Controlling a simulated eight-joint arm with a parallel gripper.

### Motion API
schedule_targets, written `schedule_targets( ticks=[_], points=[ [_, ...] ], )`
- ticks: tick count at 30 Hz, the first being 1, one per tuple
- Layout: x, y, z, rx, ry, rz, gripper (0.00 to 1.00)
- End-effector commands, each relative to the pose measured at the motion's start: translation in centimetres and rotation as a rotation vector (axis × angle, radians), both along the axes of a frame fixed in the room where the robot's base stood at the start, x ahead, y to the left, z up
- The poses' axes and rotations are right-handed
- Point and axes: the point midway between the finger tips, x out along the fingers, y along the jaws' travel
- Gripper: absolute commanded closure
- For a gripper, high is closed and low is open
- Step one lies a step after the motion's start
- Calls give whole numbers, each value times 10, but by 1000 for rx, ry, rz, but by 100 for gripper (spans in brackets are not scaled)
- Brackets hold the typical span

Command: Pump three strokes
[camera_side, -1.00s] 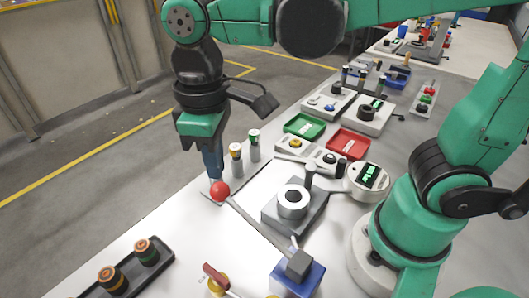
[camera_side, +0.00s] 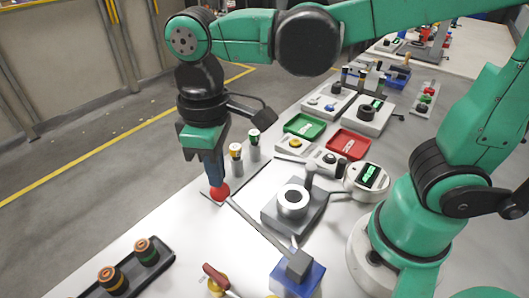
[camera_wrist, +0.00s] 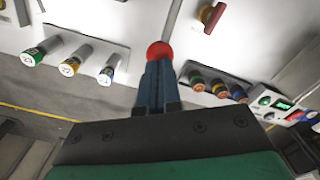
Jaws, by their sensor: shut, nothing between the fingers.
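The pump is a blue block (camera_side: 297,278) with a grey head (camera_side: 299,264) at the bottom of the side view. Its long grey lever (camera_side: 258,228) runs up and left to a red ball knob (camera_side: 220,191) near the table's left edge. My gripper (camera_side: 217,183) is shut and empty, pointing down, its fingertips at the top of the knob. In the wrist view the closed fingertips (camera_wrist: 159,64) meet the red knob (camera_wrist: 160,50), with no visible gap. I cannot tell whether they press on it. The knob is not between the fingers.
A round gauge (camera_side: 368,178) with a green display and a grey fixture holding a silver ring (camera_side: 293,202) stand right of the lever. Capped cylinders (camera_side: 236,160) stand behind the knob. A black tray (camera_side: 127,268) lies front left. A red-handled valve (camera_side: 215,277) is beside the pump.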

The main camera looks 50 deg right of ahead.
Motion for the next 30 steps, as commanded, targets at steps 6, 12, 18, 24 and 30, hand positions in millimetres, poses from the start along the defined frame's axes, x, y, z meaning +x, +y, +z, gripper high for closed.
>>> schedule_targets(
  ticks=[6, 12, 18, 24, 30],
  points=[
    [0, 0, -9, 0, 0, 0, 100],
    [0, 0, -17, 0, 0, 0, 100],
    [0, 0, -25, 0, 0, 0, 100],
    [0, 0, -33, 0, 0, 0, 100],
    [0, 0, -41, 0, 1, 0, 100]
  ],
)
